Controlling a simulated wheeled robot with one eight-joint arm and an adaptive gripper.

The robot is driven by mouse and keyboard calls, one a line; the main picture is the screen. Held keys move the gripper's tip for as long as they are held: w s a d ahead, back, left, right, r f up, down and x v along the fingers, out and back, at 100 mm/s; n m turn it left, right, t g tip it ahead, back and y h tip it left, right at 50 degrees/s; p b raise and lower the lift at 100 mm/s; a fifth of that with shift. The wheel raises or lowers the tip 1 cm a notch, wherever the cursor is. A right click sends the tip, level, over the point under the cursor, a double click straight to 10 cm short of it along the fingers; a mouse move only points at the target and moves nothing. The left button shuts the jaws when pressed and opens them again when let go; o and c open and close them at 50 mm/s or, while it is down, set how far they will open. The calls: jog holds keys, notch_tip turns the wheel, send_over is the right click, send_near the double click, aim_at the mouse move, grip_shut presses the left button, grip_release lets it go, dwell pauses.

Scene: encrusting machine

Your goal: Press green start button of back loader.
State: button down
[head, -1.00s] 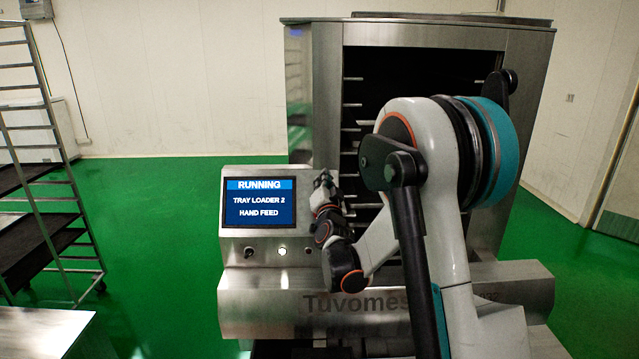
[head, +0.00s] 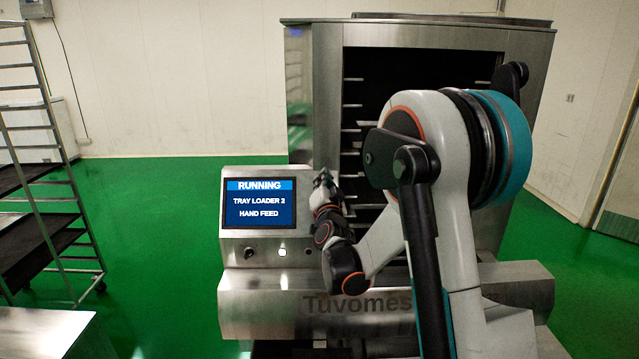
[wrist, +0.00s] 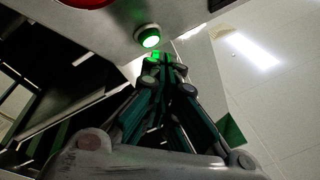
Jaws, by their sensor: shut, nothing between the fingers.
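The green start button (wrist: 148,36) glows in the wrist view, with a bright face in a pale ring on a metal panel. My gripper (wrist: 160,58) is shut and empty; its fingertips are close to the button, just below and right of it in that picture, lit green. I cannot tell whether they touch. In the head view the loader's control panel (head: 232,240) has a screen (head: 259,203) reading "RUNNING, TRAY LOADER 2, HAND FEED". My gripper (head: 322,178) is at the panel's right edge there. A lit, whitish button (head: 282,252) shows below the screen.
A red part (wrist: 85,2) shows at the top edge of the wrist view. A dark knob (head: 249,252) sits left of the lit button. The tall steel cabinet (head: 325,95) with inner rails stands behind my arm. A tray rack (head: 48,120) stands at left; green floor between is clear.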

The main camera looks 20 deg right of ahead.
jog(key=s+r, duration=0.1)
jog(key=s+a+r+p, duration=0.1)
jog(key=s+r, duration=0.1)
jog(key=shift+s+a, duration=0.3)
jog(key=shift+s, duration=0.1)
dwell(0.7)
jog(key=s+a+f+n+g+y+b, duration=0.2)
jog(key=s+a+f+n+y+b, duration=0.15)
jog(key=s+a, duration=0.35)
jog(key=s+a+f+n+g+y+b, duration=0.25)
jog(key=s+a+n+y, duration=0.2)
jog(key=s+a, duration=0.25)
jog(key=s+f+n+g+b, duration=0.1)
jog(key=s+f+g, duration=0.1)
jog(key=s+f, duration=0.3)
jog(key=s+a+f+n+g+h+b, duration=0.1)
jog(key=s+f, duration=0.4)
jog(key=s, duration=0.6)
jog(key=s+f+n+g+b, duration=0.1)
jog(key=s+f+g+b, duration=0.2)
jog(key=s, duration=0.5)
notch_tip(320, 180, down, 2)
jog(key=shift+s+a+f+n+g, duration=0.1)
jog(key=shift+s+a+n+g, duration=0.3)
jog(key=shift+g, duration=0.25)
